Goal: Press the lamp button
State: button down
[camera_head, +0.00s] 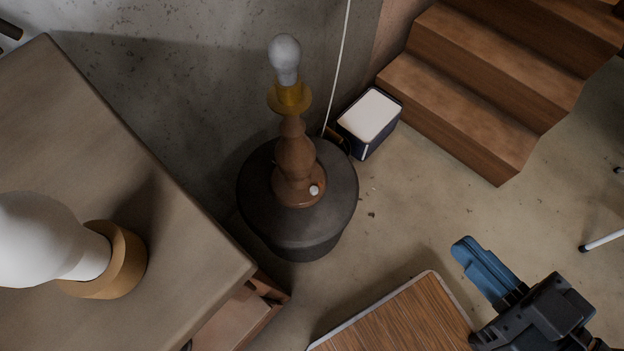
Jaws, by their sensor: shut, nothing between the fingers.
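A lamp (294,165) with a turned brown wooden base, a brass-coloured collar and a bare bulb (285,55) stands upright on a round dark pedestal (300,238). The small whitish lamp button (314,190) is on the lower right front of its base and is in plain view. The bulb looks grey and unlit. My gripper (463,246) is at the lower right with its blue fingers shut and nothing held. It points up and left, well to the right of the lamp and below it in the picture, apart from the button.
A brown table (130,160) with a white globe lamp (40,240) fills the left. A wood-topped table (410,325) lies at the bottom, beside my gripper. Wooden stairs (460,125) and a white-topped box (370,115) are behind. Bare floor (410,215) lies between pedestal and gripper.

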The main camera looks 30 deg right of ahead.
jog(key=w+f+n+g+y+b, duration=0.1)
jog(key=w+f+g+b, duration=0.2)
jog(key=w+f, duration=0.9)
jog(key=w+d+f+n+g+y+b, duration=0.1)
jog(key=w+f+n+g+b, duration=0.1)
jog(key=w+f+b, duration=0.5)
jog(key=w+f+g, duration=0.1)
jog(key=w+f, duration=0.4)
jog(key=f, duration=0.7)
jog(key=shift+n+y+b, duration=0.3)
jog(key=shift+y, duration=0.1)
